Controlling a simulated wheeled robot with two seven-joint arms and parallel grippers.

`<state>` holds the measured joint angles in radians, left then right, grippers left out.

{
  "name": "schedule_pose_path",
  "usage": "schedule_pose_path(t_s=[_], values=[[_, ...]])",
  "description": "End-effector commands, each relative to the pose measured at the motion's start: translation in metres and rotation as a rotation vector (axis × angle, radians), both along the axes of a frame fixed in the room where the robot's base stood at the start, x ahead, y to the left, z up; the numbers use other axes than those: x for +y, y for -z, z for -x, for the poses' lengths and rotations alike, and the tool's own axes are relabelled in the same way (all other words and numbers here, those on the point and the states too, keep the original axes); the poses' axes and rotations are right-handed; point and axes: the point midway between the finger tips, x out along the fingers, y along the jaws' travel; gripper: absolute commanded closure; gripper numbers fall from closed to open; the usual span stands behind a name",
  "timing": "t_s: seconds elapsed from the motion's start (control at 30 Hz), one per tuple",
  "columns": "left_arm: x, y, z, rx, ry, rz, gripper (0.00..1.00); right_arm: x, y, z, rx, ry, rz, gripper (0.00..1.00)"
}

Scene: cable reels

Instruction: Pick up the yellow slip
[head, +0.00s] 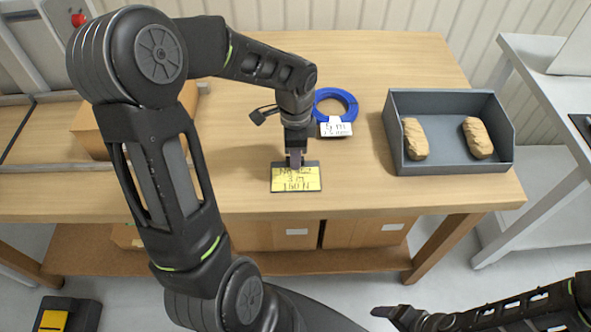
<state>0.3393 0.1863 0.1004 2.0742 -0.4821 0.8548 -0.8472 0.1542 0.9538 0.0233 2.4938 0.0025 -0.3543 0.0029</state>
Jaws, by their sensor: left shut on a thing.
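The yellow slip (296,179) has dark handwriting and lies at a dark flat holder or board near the table's front edge. My left gripper (295,162) points down at the slip's top edge and is shut on it. The fingertips hide a small part of that edge. I cannot tell whether the slip is lifted off the holder. My right arm shows at the lower right, dark and off the table; its fingers (385,313) are too unclear to read.
A blue cable reel (335,104) with a white label (336,129) lies just behind my left gripper. A grey tray (450,170) with two brown lumps stands at the right. Cardboard boxes (297,234) sit on the shelf below. The table's front right is clear.

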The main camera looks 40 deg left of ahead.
Motion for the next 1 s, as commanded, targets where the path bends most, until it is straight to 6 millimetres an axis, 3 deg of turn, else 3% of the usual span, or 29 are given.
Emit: schedule_pose_path(t_s=[0.47, 1.0], values=[[0.0, -0.008, -0.001, -0.003, 0.0, -0.001, 1.0, 0.0, 0.001, 0.0, 0.0, 0.0, 0.0, 0.24], [0.0, -0.095, -0.001, -0.002, 0.001, 0.0, 1.0, 0.0, 0.007, -0.001, -0.003, -0.001, -0.003, 0.24]])
